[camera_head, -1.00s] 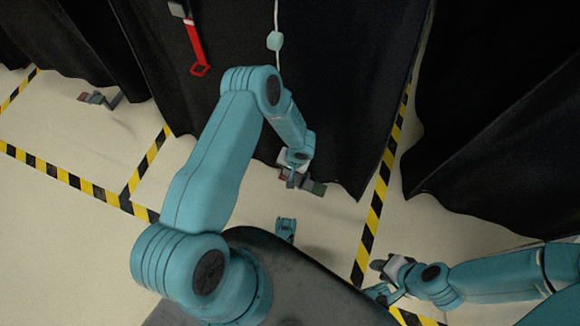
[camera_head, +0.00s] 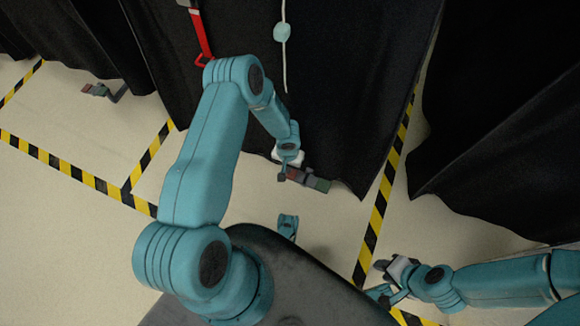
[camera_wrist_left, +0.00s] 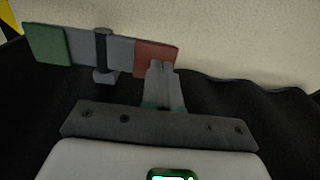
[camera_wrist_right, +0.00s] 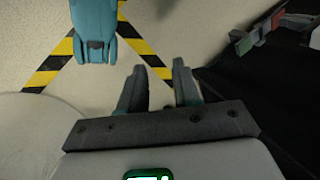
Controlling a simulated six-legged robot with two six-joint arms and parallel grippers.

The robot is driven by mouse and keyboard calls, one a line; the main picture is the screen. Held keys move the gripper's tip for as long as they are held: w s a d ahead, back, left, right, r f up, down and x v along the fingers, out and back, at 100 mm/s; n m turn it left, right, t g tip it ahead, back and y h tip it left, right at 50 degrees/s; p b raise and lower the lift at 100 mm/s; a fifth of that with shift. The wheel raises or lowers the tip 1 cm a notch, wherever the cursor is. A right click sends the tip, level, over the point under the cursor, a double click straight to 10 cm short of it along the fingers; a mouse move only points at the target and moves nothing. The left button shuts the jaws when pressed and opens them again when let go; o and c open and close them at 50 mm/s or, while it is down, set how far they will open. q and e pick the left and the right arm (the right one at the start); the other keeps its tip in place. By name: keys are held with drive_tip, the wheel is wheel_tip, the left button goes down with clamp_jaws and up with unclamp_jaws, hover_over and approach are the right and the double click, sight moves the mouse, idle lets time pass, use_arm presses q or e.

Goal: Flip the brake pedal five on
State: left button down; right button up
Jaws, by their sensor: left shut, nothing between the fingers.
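A brake pedal (camera_head: 308,179) with a red end, a grey middle and a green end sticks out at the foot of the black cover in the head view. In the left wrist view the pedal (camera_wrist_left: 86,50) lies across the upper left, green end left and red end right. My left gripper (camera_head: 283,177) is shut and empty at the red end; its fingertips (camera_wrist_left: 161,68) overlap that end, and I cannot tell whether they touch. My right gripper (camera_wrist_right: 157,82) is open and empty, low right in the head view (camera_head: 381,280). I see no number on the pedal.
Another pedal (camera_head: 103,91) sticks out at the far left. Black covers (camera_head: 340,100) hang over the carts. A red handle (camera_head: 201,35) and a cord with a pale blue piece (camera_head: 282,32) hang in front. Yellow-black tape (camera_head: 375,215) marks the pale floor.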

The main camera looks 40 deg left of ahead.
use_arm(q)
drive_tip(key=shift+a+f+b, duration=0.15)
drive_tip(key=shift+f+b, duration=0.2)
drive_tip(key=shift+f, duration=0.15)
drive_tip(key=shift+s+a+f+b, duration=0.1)
drive_tip(key=shift+a+f+b, duration=0.15)
drive_tip(key=shift+f+b, duration=0.45)
drive_tip(key=shift+a+r+b, duration=0.1)
drive_tip(key=shift+r+b, duration=0.05)
drive_tip(key=shift+b, duration=0.45)
use_arm(e)
drive_tip(key=shift+w+d+f+t, duration=0.1)
drive_tip(key=shift+w+f, duration=0.15)
drive_tip(key=shift+f, duration=0.35)
drive_tip(key=shift+w+d+f+t, duration=0.1)
drive_tip(key=shift+w+d+f, duration=0.1)
drive_tip(key=shift+f, duration=0.4)
drive_tip(key=shift+w+d+f+t, duration=0.1)
drive_tip(key=shift+w+f, duration=0.15)
drive_tip(key=shift+f, duration=0.35)
